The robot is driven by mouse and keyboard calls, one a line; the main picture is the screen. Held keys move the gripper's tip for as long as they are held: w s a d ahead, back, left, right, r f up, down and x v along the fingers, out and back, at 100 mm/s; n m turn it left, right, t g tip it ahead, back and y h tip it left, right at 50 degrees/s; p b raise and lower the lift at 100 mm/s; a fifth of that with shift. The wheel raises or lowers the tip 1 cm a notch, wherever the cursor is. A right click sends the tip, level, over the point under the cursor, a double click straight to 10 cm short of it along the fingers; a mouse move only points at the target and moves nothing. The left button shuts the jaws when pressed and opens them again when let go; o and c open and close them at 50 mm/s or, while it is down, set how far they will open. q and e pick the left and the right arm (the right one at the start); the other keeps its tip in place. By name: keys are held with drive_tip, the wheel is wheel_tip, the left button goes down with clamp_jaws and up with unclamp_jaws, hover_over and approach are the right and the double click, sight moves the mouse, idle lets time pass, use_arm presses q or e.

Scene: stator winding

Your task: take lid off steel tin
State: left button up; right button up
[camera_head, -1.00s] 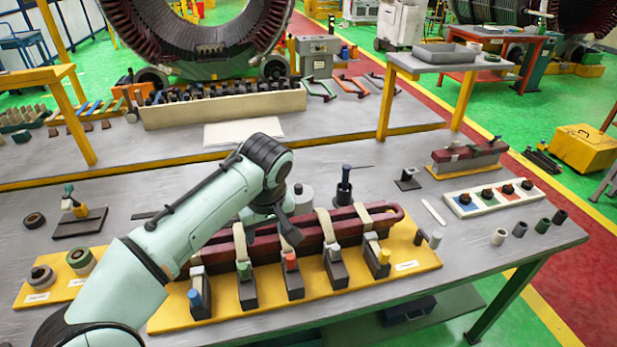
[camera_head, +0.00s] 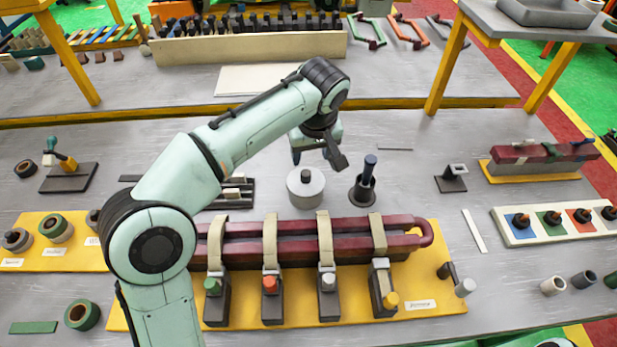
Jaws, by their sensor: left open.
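The steel tin (camera_head: 303,194) is a short grey cylinder standing upright on the bench, behind the red coil. Its flat lid (camera_head: 290,177) is on top, with a small dark knob (camera_head: 305,175) in the middle. My left gripper (camera_head: 318,161) is open and empty, pointing down, and appears just behind and above the tin in the picture. Its fingers are apart, and I see no contact with the lid. I cannot tell the exact height of the gap. My right gripper is out of view.
The red coil (camera_head: 290,248) lies strapped on a yellow board (camera_head: 450,300) in front of the tin. Bench right of the pot is mostly clear.

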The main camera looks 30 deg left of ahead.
use_arm(q)
hover_over(306, 173)
drive_tip(key=s+d, duration=0.1)
drive_tip(key=d, duration=0.1)
wheel_tip(306, 173, down, 4)
drive_tip(key=shift+s+a+f, duration=0.1)
drive_tip(key=shift+a+f, duration=0.05)
drive_tip(key=x, duration=0.3)
drive_tip(key=b+x, duration=0.1)
drive_tip(key=x, duration=0.1)
drive_tip(key=shift+a, duration=0.3)
clamp_jaws()
